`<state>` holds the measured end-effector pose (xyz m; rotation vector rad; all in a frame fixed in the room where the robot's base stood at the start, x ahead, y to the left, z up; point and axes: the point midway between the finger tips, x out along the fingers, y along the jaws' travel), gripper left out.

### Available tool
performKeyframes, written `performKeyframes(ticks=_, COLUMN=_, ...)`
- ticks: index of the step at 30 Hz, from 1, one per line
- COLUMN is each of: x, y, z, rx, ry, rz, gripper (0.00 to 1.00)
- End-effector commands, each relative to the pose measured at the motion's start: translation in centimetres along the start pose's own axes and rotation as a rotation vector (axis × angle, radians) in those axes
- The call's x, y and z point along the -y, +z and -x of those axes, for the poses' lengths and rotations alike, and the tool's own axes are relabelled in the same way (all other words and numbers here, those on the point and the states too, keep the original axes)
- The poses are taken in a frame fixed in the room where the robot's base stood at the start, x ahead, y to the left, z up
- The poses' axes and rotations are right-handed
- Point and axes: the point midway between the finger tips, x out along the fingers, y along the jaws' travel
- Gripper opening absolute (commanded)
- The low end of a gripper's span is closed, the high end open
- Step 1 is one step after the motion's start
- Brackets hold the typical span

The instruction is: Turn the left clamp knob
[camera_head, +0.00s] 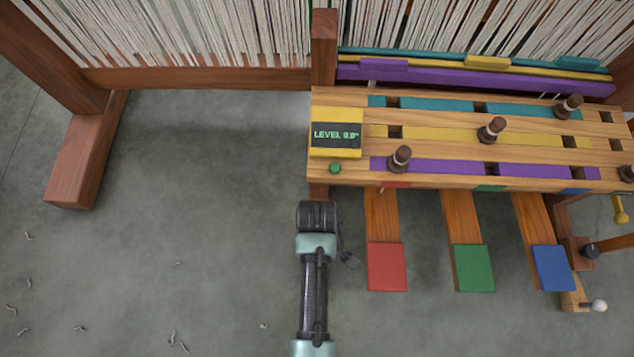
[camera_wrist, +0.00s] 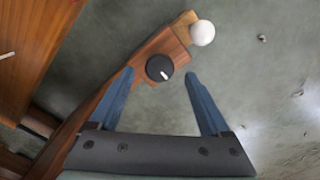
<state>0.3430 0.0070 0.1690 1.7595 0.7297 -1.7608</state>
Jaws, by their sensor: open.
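A round black knob (camera_wrist: 160,67) with a short white mark sits on a brown wooden beam (camera_wrist: 130,88) in the wrist view. I take it for the left clamp knob; in the head view it is not seen, and my arm covers that area. My gripper (camera_wrist: 160,74) is open and empty, its blue fingers pointing toward the knob. In the picture the knob lies between the fingertips; I cannot tell the height gap. A white ball (camera_wrist: 202,33) on a light wooden block is just beyond it. In the head view my arm's dark end (camera_head: 318,216) is left of the pedals.
A yellow level display (camera_head: 336,142) with a green button is above my arm's end. Red (camera_head: 386,267), green (camera_head: 473,268) and blue (camera_head: 552,268) pedals stand to the right. Wooden loom frame (camera_head: 195,78) with pale threads is at the back. Floor at left is mostly clear.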

Motion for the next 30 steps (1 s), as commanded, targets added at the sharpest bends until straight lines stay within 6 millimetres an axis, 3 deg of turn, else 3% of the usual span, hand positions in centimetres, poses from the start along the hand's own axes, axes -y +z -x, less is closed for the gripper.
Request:
performKeyframes(ticks=1, x=0.0, y=0.0, z=-1.2, rx=0.0, ry=0.0, rz=0.0, gripper=0.81)
performKeyframes(ticks=6, x=0.0, y=0.0, z=-2.4, rx=-0.001, ry=0.001, rz=0.0, gripper=0.81)
performKeyframes(ticks=18, x=0.0, y=0.0, z=-2.6, rx=-0.001, ry=0.001, rz=0.0, gripper=0.81)
performKeyframes(ticks=30, x=0.0, y=0.0, z=-2.6, rx=-0.001, ry=0.0, rz=0.0, gripper=0.09)
